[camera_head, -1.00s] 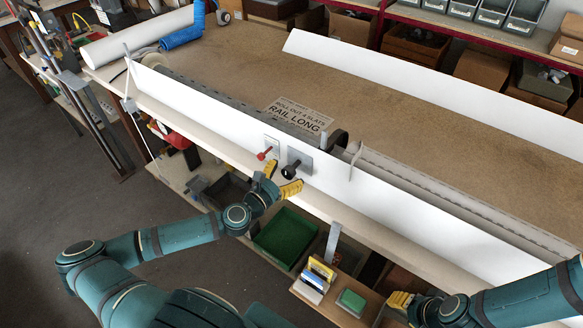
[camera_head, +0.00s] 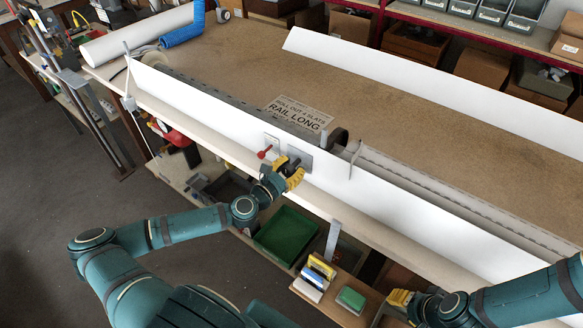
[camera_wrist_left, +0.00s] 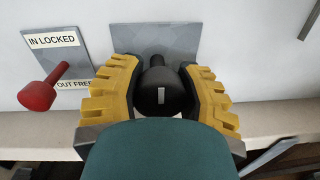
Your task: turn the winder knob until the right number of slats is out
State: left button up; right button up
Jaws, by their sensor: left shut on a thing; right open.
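The black winder knob (camera_wrist_left: 160,92) stands out from a grey plate (camera_wrist_left: 168,36) on the long white front panel (camera_head: 225,119). My left gripper (camera_head: 290,176) is shut on the knob, with one yellow finger on each side of it in the left wrist view (camera_wrist_left: 160,97). A sign (camera_head: 298,117) reads "ROLL OUT", a hard-to-read number of slats, and "RAIL LONG". My right gripper (camera_head: 399,301) is open and empty at the lower right.
Slatted grey profile (camera_head: 430,194) runs along a channel behind the panel, to the right. A second white panel (camera_head: 430,87) lies further back. A green bin (camera_head: 285,237) and a wooden shelf (camera_head: 333,292) with small boxes are below the bench.

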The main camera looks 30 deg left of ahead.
pick_arm(q)
jog(key=m+b, duration=0.1)
jog(key=m, duration=0.2)
jog(key=shift+f+m, duration=0.1)
jog(key=shift+m, duration=0.2)
grip_shut()
jog(key=m+b, duration=0.1)
jog(key=m, duration=0.3)
jog(key=shift+d, duration=0.1)
jog(key=m, duration=0.5)
jog(key=shift+f+m+y, duration=0.1)
jog(key=shift+m+y, duration=0.2)
jog(key=shift+y, duration=0.1)
jog(key=m+b, duration=0.1)
jog(key=m, duration=0.4)
jog(key=shift+s+f+g, duration=0.1)
jog(key=shift+f+g, duration=0.05)
jog(key=shift+g, duration=0.15)
jog(key=m+b, duration=0.1)
jog(key=m, duration=0.2)
jog(key=shift+m+y, duration=0.3)
jog(key=shift+f+m+y+b, duration=0.1)
jog(key=shift+m+y+b, duration=0.2)
jog(key=shift+m+b, duration=1.15)
jog(key=shift+m+p, duration=0.45)
jog(key=shift+m, duration=0.2)
